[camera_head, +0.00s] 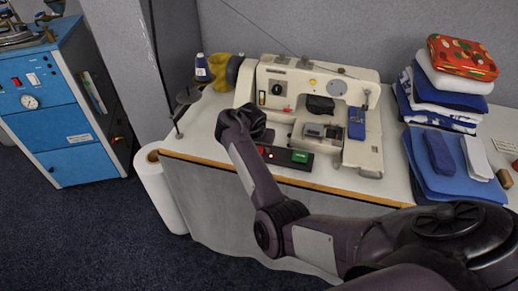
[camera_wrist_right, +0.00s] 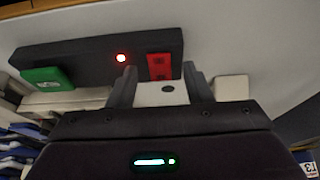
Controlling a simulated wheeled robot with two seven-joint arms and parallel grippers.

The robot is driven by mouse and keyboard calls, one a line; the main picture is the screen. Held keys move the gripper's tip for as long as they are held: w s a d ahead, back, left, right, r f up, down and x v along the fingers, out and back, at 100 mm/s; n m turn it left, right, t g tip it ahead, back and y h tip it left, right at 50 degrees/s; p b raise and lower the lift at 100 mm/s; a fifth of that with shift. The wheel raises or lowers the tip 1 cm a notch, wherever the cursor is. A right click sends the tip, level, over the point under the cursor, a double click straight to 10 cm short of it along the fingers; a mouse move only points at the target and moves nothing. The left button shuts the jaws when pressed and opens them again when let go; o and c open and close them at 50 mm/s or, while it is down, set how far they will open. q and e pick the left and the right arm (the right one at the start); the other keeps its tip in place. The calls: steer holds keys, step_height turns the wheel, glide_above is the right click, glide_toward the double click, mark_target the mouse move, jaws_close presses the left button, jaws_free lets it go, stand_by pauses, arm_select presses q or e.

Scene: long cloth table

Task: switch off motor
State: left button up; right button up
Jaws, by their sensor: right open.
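A dark switch box (camera_head: 285,158) sits at the front edge of the sewing table, below the cream sewing machine (camera_head: 310,100). In the right wrist view the box (camera_wrist_right: 90,58) shows the green button (camera_wrist_right: 45,78) at left, the glowing lamp (camera_wrist_right: 121,58) in the middle and the red button (camera_wrist_right: 158,66) at right. My right gripper (camera_wrist_right: 161,85) is open and empty, its fingertips on either side of the red button; contact cannot be told. My left gripper is out of view.
Folded cloth stacks (camera_head: 447,100) lie on the right of the table. A thread cone (camera_head: 202,68) and yellow cloth (camera_head: 218,68) stand at the left. A white roll (camera_head: 160,190) stands on the floor beside a blue steam cabinet (camera_head: 70,120).

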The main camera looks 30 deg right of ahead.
steer(key=shift+f, duration=0.2)
steer(key=shift+c, duration=0.2)
steer(key=c, duration=0.9)
steer(key=p, duration=0.1)
steer(key=r+y+p, duration=0.1)
steer(key=shift+w+d+g+p, duration=0.2)
steer(key=shift+d+g+p, duration=0.05)
steer(key=shift+g+p, duration=0.15)
steer(key=shift+c, duration=0.2)
steer(key=shift+w+d+f+g+y+p, duration=0.15)
steer(key=shift+f+g+y+p, duration=0.2)
steer(key=shift+g+y, duration=0.2)
steer(key=o, duration=1)
steer(key=shift+r, duration=0.1)
